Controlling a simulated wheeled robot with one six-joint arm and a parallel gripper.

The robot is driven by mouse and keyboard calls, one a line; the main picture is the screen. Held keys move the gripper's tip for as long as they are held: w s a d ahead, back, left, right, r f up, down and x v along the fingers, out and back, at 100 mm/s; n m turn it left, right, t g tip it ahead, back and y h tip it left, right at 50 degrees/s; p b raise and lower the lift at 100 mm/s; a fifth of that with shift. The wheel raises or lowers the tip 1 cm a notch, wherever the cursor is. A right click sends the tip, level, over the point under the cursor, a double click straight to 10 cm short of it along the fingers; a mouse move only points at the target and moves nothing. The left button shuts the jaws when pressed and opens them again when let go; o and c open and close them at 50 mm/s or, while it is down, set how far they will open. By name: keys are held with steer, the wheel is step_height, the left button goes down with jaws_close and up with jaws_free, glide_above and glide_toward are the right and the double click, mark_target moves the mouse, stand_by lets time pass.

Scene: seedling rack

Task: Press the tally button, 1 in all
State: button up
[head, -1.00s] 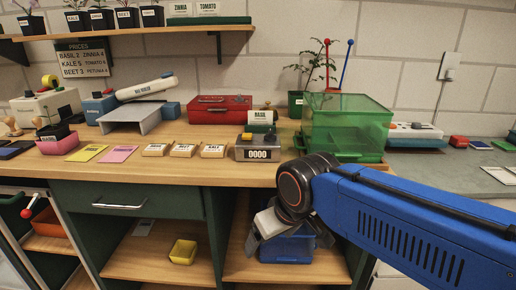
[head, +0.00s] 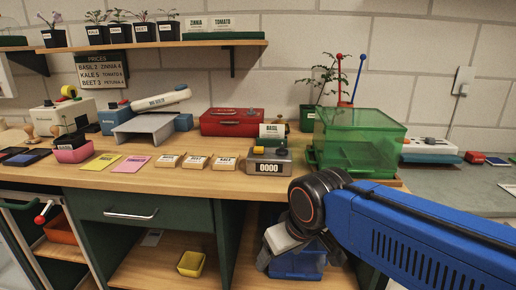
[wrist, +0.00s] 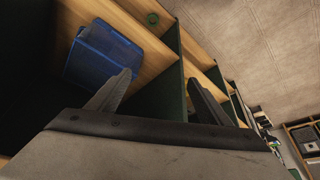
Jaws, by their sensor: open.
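The tally counter (head: 269,167) is a grey box near the front edge of the bench, with a display reading 0000. A yellow button and a dark knob sit on its top. My gripper (head: 279,252) hangs below the bench top, in front of the lower shelves, right of and below the counter. In the wrist view my gripper (wrist: 160,95) shows two dark fingers spread apart with nothing between them. The counter is not visible in the wrist view.
A green translucent box (head: 372,130) stands right of the counter. Wooden label blocks (head: 197,162) lie to its left, and a red case (head: 232,122) stands behind. A blue bin (wrist: 98,52) is on the lower shelf. A drawer handle (head: 130,215) sticks out at left.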

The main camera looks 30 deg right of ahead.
jaws_close()
stand_by(1.5)
